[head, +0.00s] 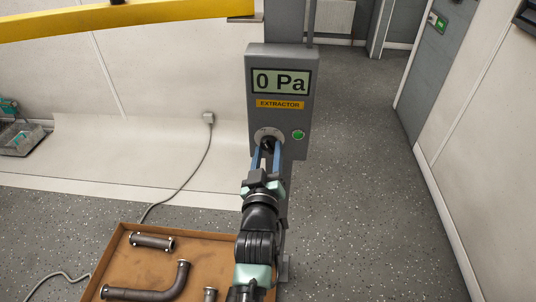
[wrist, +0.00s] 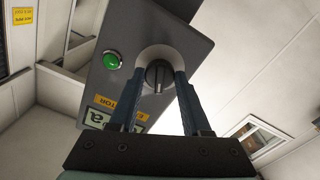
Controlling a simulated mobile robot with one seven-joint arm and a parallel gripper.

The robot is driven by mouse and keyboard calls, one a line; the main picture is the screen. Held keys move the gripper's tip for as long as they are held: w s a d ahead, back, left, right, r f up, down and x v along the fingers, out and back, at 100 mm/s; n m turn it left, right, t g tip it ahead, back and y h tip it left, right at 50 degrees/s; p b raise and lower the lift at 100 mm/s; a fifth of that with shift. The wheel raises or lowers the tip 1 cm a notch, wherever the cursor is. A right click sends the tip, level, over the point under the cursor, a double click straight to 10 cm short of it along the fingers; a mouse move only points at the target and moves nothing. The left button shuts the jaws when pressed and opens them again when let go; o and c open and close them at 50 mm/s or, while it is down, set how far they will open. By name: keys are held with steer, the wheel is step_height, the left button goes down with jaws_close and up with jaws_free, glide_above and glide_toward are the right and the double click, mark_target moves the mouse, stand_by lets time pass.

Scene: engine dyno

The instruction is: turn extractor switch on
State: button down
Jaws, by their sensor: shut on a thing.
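The grey extractor box (head: 254,121) is on a post and has a display reading "0 Pa" (head: 281,81) above an orange "EXTRACTOR" label (head: 280,104). A green button or lamp (head: 298,135) sits at its lower right; it also shows in the wrist view (wrist: 112,61). The dark rotary switch knob (wrist: 158,76) sits on a round pale plate (wrist: 146,54). My gripper (head: 268,146) is at the knob, and its two blue fingers are shut on it, one on each side, in the wrist view (wrist: 158,80). In the head view the fingers partly hide the knob.
A brown tray (head: 118,243) with several metal pipes (head: 152,242) lies below, left of my arm. A yellow beam (head: 130,18) crosses the upper left. A cable (head: 190,176) hangs from a wall socket. The floor to the right is clear up to a wall.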

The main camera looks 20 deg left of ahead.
steer(key=m+b, duration=0.2)
steer(key=m, duration=0.3)
steer(key=shift+f, duration=0.15)
steer(key=m+b, duration=0.2)
steer(key=m, duration=0.3)
steer(key=shift+a+m, duration=0.15)
steer(key=shift+m, duration=0.15)
stand_by(0.3)
steer(key=shift+c, duration=1.8)
jaws_free()
steer(key=shift+s, duration=0.2)
steer(key=b+v, duration=0.1)
steer(key=v, duration=1.1)
steer(key=shift+s+r, duration=0.2)
steer(key=shift+s, duration=0.15)
